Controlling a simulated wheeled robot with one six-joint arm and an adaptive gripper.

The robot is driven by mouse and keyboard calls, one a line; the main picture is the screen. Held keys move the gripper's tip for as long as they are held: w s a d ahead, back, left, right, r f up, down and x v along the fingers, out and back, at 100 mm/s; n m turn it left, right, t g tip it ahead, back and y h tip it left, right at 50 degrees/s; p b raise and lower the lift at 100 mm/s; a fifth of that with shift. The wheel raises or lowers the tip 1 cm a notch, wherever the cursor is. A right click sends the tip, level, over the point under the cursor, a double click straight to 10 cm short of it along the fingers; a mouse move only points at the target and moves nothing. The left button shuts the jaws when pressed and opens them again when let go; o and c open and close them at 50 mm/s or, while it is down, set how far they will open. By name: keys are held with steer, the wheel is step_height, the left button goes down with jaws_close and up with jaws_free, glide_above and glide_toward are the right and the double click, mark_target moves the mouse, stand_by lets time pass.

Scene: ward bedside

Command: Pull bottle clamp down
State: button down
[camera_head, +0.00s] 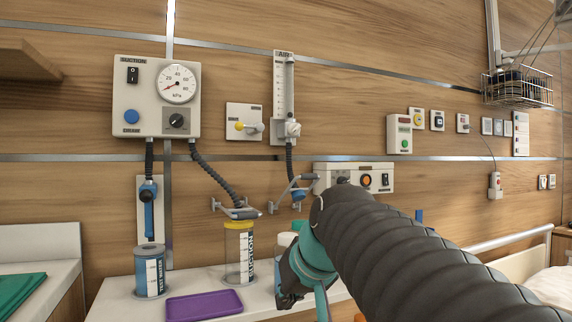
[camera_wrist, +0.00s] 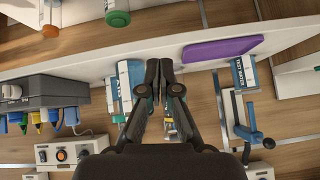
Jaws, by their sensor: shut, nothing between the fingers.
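A grey clamp (camera_head: 238,212) is on the wall at the top of a clear suction bottle (camera_head: 239,255) with a yellow lid. A second grey clamp (camera_head: 288,192) with a raised arm is to its right, with a blue part below. I cannot tell which one is the task's clamp. My gripper (camera_head: 286,292), dark with teal parts, is low and right of the suction bottle; its tips are hard to make out there. In the wrist view my gripper (camera_wrist: 159,68) has both fingers together with nothing between them. The clamps are not clear in that view.
A suction panel (camera_head: 155,97) and an air flowmeter (camera_head: 284,95) hang on the wall. A purple tray (camera_head: 204,305) and a test-water bottle (camera_head: 150,272) are on the white shelf. A control box (camera_head: 354,178) is above my arm. A bed rail is at right.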

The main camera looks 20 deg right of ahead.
steer(key=w+d+r+t+p, duration=0.15)
steer(key=w+d+r, duration=0.3)
steer(key=r, duration=0.55)
steer(key=w+d+r+n+t, duration=0.1)
steer(key=w+d+r+t, duration=0.1)
steer(key=w+d+r, duration=0.5)
steer(key=w+d+r+t, duration=0.15)
steer(key=d+r, duration=0.25)
steer(key=r, duration=0.8)
steer(key=w+f, duration=0.7)
steer(key=shift+w+a+f+b, duration=0.25)
steer(key=shift+w+a+b, duration=0.1)
steer(key=shift+b, duration=0.05)
